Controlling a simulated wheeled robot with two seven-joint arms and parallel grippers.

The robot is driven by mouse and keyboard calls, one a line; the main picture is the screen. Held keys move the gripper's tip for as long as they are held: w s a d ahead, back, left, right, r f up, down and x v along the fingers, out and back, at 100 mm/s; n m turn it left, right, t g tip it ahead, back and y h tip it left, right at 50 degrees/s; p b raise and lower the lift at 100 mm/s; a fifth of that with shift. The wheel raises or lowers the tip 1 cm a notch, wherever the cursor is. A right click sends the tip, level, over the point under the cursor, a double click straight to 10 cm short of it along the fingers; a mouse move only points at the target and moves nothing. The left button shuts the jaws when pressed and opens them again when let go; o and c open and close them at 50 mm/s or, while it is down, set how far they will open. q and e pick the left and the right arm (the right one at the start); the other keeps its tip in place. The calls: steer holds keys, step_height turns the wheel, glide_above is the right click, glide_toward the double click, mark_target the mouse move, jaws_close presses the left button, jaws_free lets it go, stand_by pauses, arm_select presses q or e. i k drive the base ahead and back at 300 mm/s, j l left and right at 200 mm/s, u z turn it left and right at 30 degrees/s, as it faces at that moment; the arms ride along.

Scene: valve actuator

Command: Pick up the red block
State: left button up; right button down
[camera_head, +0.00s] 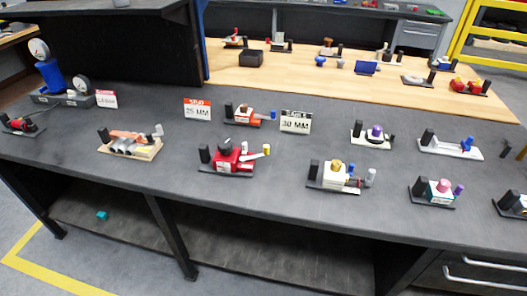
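A red block-like part (222,161) sits on a dark base plate near the middle of the grey table (290,205). It has a dark knob on top, a black post at its left and a pale lever with a yellow tip at its right. Smaller red parts also show: one at the far left edge (24,124) and a pair on the wooden surface at the far right (463,85). I cannot tell from the picture alone which one is meant by the red block. Neither of my grippers is in view.
Several other valve units stand around, including a white one with a gold top (335,176) at the right. Signs (197,109) and a blue gauge stand (53,77) stand behind. A teal cube (101,215) lies on the lower shelf. The table's front middle is clear.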

mark_target(210, 162)
steer(key=i+j+z, duration=0.2)
steer(key=i+j, duration=0.2)
steer(key=j, duration=0.2)
steer(key=i+j+z, duration=0.1)
steer(key=j, duration=0.2)
steer(key=i+j+z, duration=0.1)
steer(key=j, duration=0.25)
steer(key=i, duration=0.1)
